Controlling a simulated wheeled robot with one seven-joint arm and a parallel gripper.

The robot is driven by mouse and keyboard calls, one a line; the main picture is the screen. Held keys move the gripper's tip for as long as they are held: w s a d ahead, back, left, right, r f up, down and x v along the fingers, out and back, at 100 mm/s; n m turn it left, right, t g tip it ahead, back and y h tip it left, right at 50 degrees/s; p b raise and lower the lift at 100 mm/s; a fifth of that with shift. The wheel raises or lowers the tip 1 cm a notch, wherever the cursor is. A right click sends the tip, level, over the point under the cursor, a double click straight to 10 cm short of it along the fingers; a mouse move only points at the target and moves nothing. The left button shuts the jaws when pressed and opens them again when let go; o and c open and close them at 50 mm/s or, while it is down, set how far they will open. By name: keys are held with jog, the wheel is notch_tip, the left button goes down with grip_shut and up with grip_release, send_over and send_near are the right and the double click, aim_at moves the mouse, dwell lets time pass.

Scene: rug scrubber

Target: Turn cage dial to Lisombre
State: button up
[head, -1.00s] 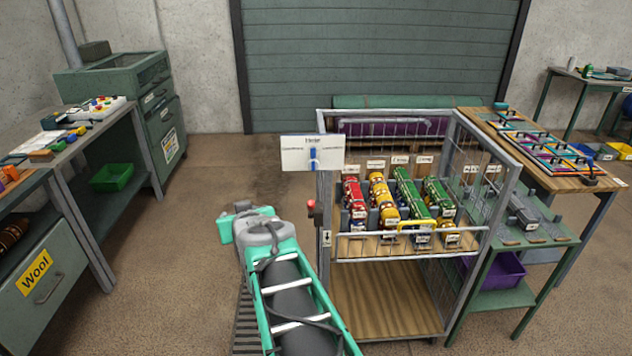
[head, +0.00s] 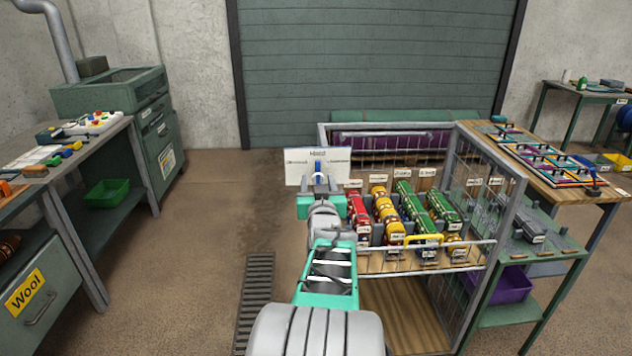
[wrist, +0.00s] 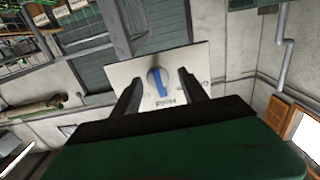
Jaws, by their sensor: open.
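The dial plate (head: 297,168) is a white panel at the cage's upper left corner. It carries a blue dial handle (head: 318,168) that stands upright, toward the middle top label; the side labels are too small to read. In the wrist view the plate (wrist: 120,72) is turned over, and the blue handle (wrist: 158,82) points down toward the middle label. My gripper (head: 320,184) is in front of the plate. In the wrist view its open fingers (wrist: 160,76) stand on either side of the handle, apart from it. Whether the fingertips reach the handle's depth is hard to tell.
The wire cage (head: 487,245) holds red, yellow and green bottle-like items in rows. A green side table (head: 560,262) and wooden bench (head: 590,195) stand to its right. A workbench (head: 95,150) is at left. A floor grate (head: 257,290) lies left of my arm.

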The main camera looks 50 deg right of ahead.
jog(key=shift+s+d, duration=0.1)
jog(key=shift+c, duration=0.3)
jog(key=shift+c, duration=0.7)
grip_shut()
jog(key=shift+f+m+b, duration=0.15)
jog(key=shift+m+b, duration=0.15)
jog(key=shift+b, duration=0.3)
jog(key=m+b, duration=0.3)
jog(key=b, duration=0.2)
jog(key=shift+f+m, duration=0.15)
jog(key=shift+m, duration=0.15)
jog(key=m+b, duration=0.4)
jog(key=shift+s+d+r+m+b, duration=0.1)
jog(key=shift+r+m+b, duration=0.15)
jog(key=shift+m+b, duration=0.65)
